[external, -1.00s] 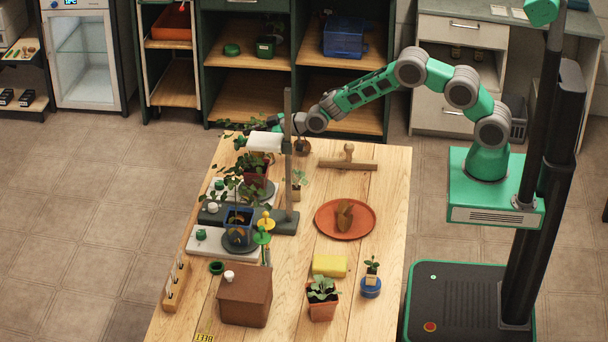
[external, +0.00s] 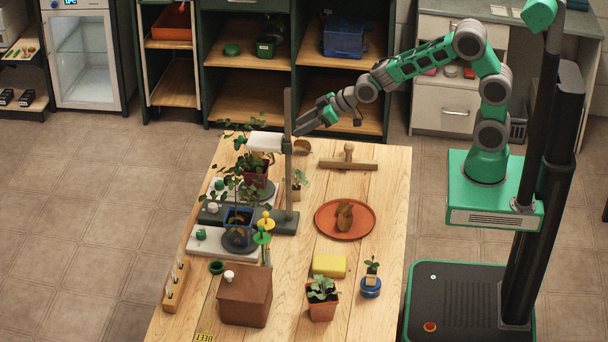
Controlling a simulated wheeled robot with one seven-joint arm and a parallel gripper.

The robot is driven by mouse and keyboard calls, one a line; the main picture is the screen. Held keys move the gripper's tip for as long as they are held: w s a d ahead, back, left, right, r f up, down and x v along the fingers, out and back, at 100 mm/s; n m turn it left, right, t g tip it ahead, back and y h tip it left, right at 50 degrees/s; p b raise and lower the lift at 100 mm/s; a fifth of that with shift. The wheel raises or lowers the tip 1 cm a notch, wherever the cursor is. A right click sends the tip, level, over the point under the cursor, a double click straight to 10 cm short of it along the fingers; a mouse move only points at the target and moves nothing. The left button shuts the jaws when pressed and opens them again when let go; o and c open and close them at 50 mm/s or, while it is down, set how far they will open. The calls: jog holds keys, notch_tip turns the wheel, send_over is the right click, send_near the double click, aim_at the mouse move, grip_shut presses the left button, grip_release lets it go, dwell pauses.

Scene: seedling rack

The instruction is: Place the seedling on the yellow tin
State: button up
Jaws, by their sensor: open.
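A small seedling in a pale pot (external: 297,187) stands on the table just right of the upright post, partly hidden by it. Another small seedling (external: 372,267) sits in a pale pot on top of a blue tin (external: 371,289) at the front right. A yellow block-shaped thing (external: 329,266), perhaps the yellow tin, lies on the table with nothing on it. My gripper (external: 303,127) is open and appears empty, held above the table's far end, behind the post and the seedlings.
The post (external: 288,150) with a white lamp head (external: 266,142) rises beside several leafy plants on the left. An orange plate (external: 330,232) holds a brown thing. A terracotta pot (external: 321,311) and a brown box (external: 245,296) stand in front.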

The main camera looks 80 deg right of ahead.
jog(key=s+a+r+g, duration=0.1)
jog(key=s+a+g, duration=0.1)
jog(key=s, duration=1.3)
jog(key=s+a+r+g, duration=0.2)
jog(key=s+g, duration=0.3)
jog(key=s, duration=1)
jog(key=shift+s+r+h, duration=0.15)
jog(key=shift+r+h, duration=0.1)
jog(key=shift+h, duration=0.05)
